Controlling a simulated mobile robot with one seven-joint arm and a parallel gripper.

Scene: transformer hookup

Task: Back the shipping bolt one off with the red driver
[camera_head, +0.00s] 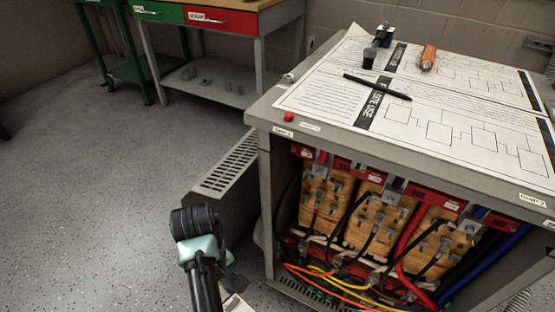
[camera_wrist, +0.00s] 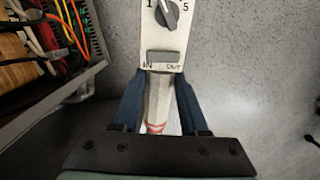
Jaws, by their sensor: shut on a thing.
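My gripper (camera_wrist: 159,82) is shut on the grey handle of a tool (camera_wrist: 161,35) in the wrist view. The tool has a pale face with a dial, the numbers 1 and 5, a dark window and the words IN and OUT. A red band shows near the handle's lower end; whether this is the red driver I cannot tell. Its working end is out of frame. A small red cap (camera_head: 289,117) sits on the cabinet's near left top corner by a small label (camera_head: 283,132), too small to read surely. Another label (camera_head: 533,200) is at the right.
The open-fronted grey cabinet (camera_head: 390,148) holds wooden blocks and coloured cables. Its top carries a printed sheet, a black pen (camera_head: 377,87), an orange-handled tool (camera_head: 428,57) and a dark device (camera_head: 377,45). A slotted panel (camera_head: 228,162) juts left. A workbench (camera_head: 258,22) stands behind; floor at left is clear.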

